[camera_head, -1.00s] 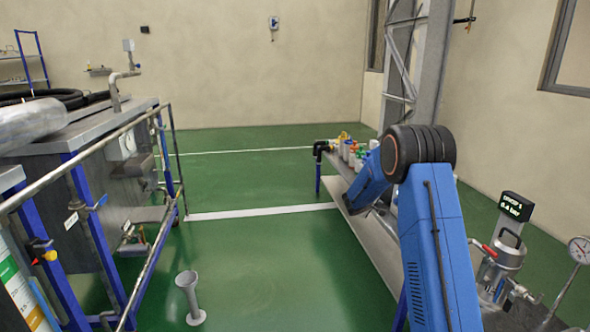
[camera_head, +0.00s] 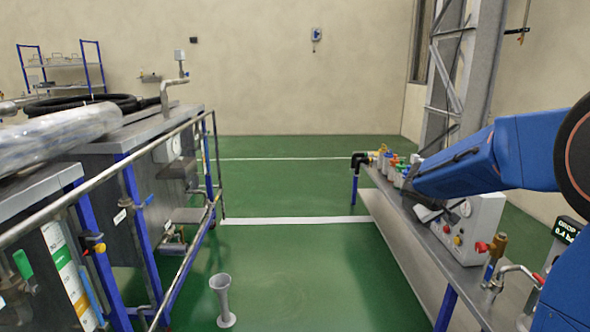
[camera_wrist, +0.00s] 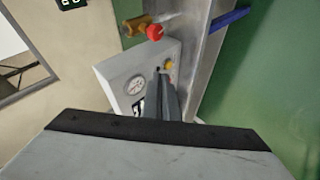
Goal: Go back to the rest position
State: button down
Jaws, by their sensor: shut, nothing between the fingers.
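My blue arm reaches in from the right edge in the head view, its forearm over the grey bench (camera_head: 412,262). My gripper (camera_head: 428,213) is a small grey shape below the forearm's end, close to the control box on the bench; whether they touch cannot be told. In the wrist view my gripper (camera_wrist: 163,88) points at the front of the control box (camera_wrist: 122,70), with its fingers together and nothing between them. The box (camera_head: 474,226) carries a round gauge and coloured buttons.
Coloured valves (camera_head: 385,162) stand at the bench's far end, a steel column (camera_head: 465,85) behind it. Railed equipment (camera_head: 140,175) lines the left. A grey funnel-shaped stand (camera_head: 221,298) stands on the otherwise clear green aisle.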

jog(key=s+a+f+y, duration=0.1)
jog(key=s+a+y, duration=0.2)
jog(key=s, duration=0.9)
jog(key=s+a+f+y, duration=0.1)
jog(key=s+a+y, duration=0.1)
jog(key=s+a, duration=0.8)
jog(key=s+a+f+y, duration=0.1)
jog(key=s+a+y, duration=0.2)
jog(key=s, duration=1.3)
jog(key=shift+a+y, duration=0.3)
jog(key=shift+a, duration=1.4)
jog(key=shift+s, duration=0.1)
